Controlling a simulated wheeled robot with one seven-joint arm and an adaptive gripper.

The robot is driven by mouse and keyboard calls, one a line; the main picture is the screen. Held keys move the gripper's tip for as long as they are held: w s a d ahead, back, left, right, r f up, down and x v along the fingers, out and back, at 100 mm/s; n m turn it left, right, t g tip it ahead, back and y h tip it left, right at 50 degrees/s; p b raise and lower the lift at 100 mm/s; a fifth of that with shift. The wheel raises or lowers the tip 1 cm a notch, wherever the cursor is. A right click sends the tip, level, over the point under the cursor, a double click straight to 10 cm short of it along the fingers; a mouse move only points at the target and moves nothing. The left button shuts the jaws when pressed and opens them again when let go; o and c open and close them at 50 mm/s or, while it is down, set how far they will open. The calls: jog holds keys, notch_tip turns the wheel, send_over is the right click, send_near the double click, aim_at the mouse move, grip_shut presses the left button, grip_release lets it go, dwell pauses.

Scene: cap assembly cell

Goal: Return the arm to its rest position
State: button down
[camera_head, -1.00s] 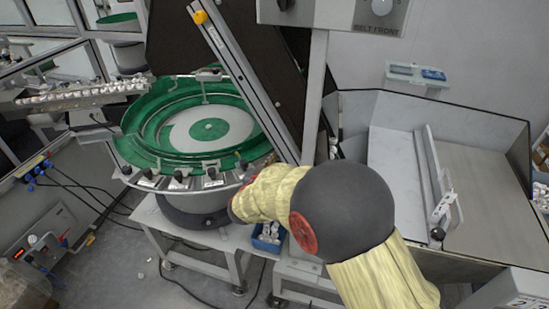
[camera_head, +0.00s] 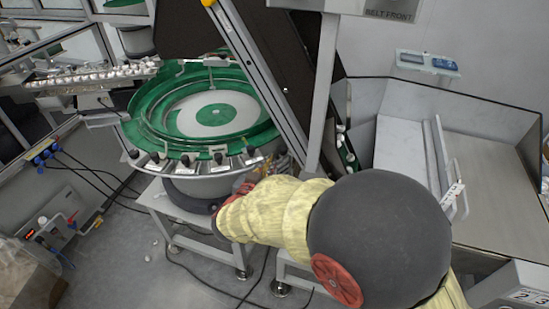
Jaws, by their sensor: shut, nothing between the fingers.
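My arm, in a pale yellow sleeve with a large dark grey elbow and a red disc, fills the lower right middle of the head view. Its forearm reaches left from the elbow to a red part below the front rim of the green bowl feeder (camera_head: 150,125). My gripper cannot be made out; the far end of the arm is hidden or too small to tell.
A grey metal hopper (camera_head: 400,140) stands at the right, close to my elbow. An upright grey post (camera_head: 325,95) and a slanted dark conveyor rise behind the forearm. A control box (camera_head: 55,225) and cables are on the left. Grey floor (camera_head: 130,265) is open at lower left.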

jog(key=s+d+r+n+g+y, duration=0.1)
jog(key=s+r+n+y, duration=0.1)
jog(key=r+y, duration=0.3)
jog(key=s+d+r+n+g+y, duration=0.1)
jog(key=s+r+n+y, duration=0.2)
jog(key=r, duration=0.5)
jog(key=s+d+f+g+h, duration=0.1)
jog(key=s+d+g, duration=0.1)
jog(key=s+d, duration=0.3)
jog(key=s+d+f+g+h, duration=0.1)
jog(key=s+d, duration=0.5)
jog(key=s, duration=0.6)
jog(key=s+d+f+m+g, duration=0.1)
jog(key=s+d+f+g, duration=0.1)
jog(key=s+d, duration=0.4)
jog(key=s+g, duration=0.1)
jog(key=s, duration=0.1)
jog(key=shift+s+d+g+h, duration=0.25)
jog(key=shift+s+g+h, duration=0.05)
jog(key=shift+s+h, duration=0.1)
